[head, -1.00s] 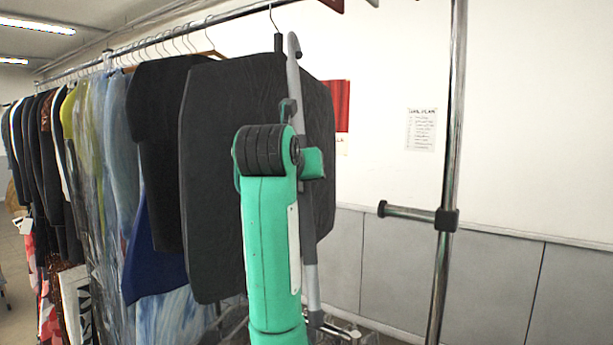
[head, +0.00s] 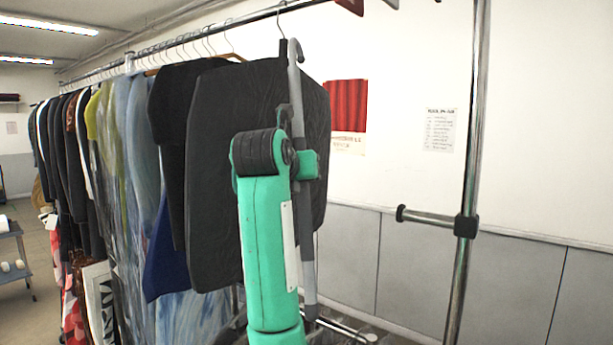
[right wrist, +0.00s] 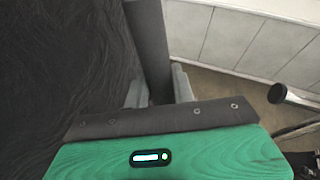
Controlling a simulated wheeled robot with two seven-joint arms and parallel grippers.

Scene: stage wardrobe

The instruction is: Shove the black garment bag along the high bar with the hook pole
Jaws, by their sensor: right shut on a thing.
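The black garment bag (head: 232,150) hangs from the high bar (head: 230,25) by a wire hanger, at the near end of the row of clothes. The grey hook pole (head: 308,245) stands nearly upright against the bag's right part, its curved hook (head: 297,50) close beside the bag's hanger neck. Whether the hook touches it I cannot tell. My right gripper (head: 287,112) is shut on the pole, partly hidden behind my green arm. In the right wrist view the pole (right wrist: 150,45) runs between its fingers (right wrist: 158,88), with the bag (right wrist: 60,60) on the left. My left gripper is not in view.
Several garments (head: 120,150) hang close together left of the bag. A chrome upright (head: 470,130) with a short side bar (head: 425,216) stands at the right. A red poster (head: 346,105) and a paper notice (head: 440,130) are on the wall. A grey trolley (head: 15,260) stands far left.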

